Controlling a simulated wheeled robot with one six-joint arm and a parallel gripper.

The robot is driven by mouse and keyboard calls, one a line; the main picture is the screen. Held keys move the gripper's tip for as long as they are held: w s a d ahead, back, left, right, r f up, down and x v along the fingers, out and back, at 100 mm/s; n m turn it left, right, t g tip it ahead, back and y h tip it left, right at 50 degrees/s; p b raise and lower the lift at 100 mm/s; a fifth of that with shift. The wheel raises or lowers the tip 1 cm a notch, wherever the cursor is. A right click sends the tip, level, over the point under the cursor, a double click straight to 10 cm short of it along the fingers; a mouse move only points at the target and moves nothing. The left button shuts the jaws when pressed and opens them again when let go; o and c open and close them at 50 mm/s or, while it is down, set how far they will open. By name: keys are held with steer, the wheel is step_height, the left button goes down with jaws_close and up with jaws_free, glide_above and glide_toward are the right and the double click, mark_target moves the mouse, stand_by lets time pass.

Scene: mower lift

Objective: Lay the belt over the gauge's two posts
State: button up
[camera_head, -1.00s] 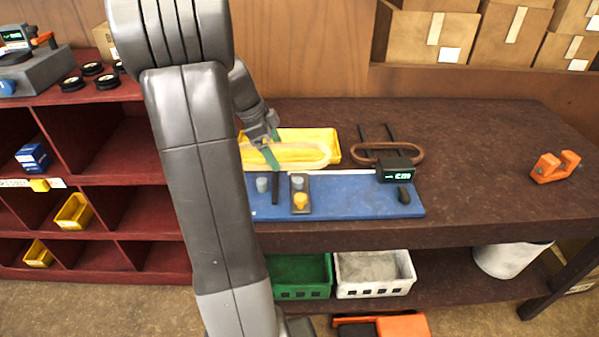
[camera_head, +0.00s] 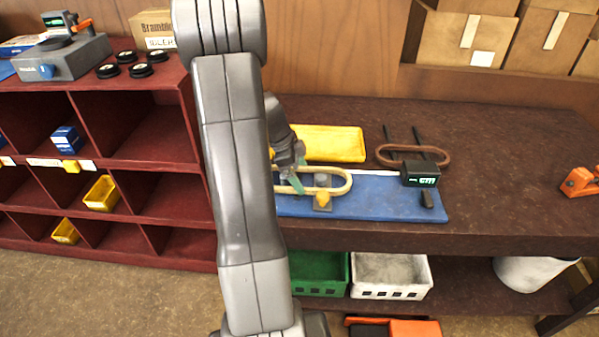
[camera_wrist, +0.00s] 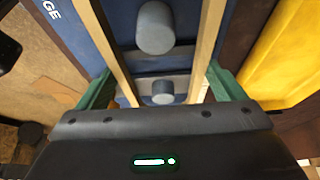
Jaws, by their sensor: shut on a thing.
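The belt (camera_head: 350,181) is a pale tan loop held level over the blue gauge board (camera_head: 385,205). My gripper (camera_head: 295,180) is shut on the belt near its left end. In the wrist view the green fingers stand outside the two belt sides (camera_wrist: 208,40). Two grey round posts, the larger one (camera_wrist: 155,28) and a smaller-looking one (camera_wrist: 163,90), appear between those sides. In the head view one grey post (camera_head: 322,180) shows inside the loop, with a yellow knob (camera_head: 322,199) by the belt's near side. My arm hides the board's left end. The belt's height over the posts is unclear.
A yellow tray (camera_head: 335,145) lies behind the board. A brown belt (camera_head: 440,153) lies by two black bars, behind the black display box (camera_head: 420,173). An orange bracket (camera_head: 580,182) is at the far right. Free bench top lies between.

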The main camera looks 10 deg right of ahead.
steer(key=shift+f, duration=0.2)
steer(key=o, duration=0.8)
steer(key=shift+c, duration=0.2)
steer(key=shift+r, duration=0.1)
steer(key=shift+r, duration=0.15)
steer(key=v, duration=1.2)
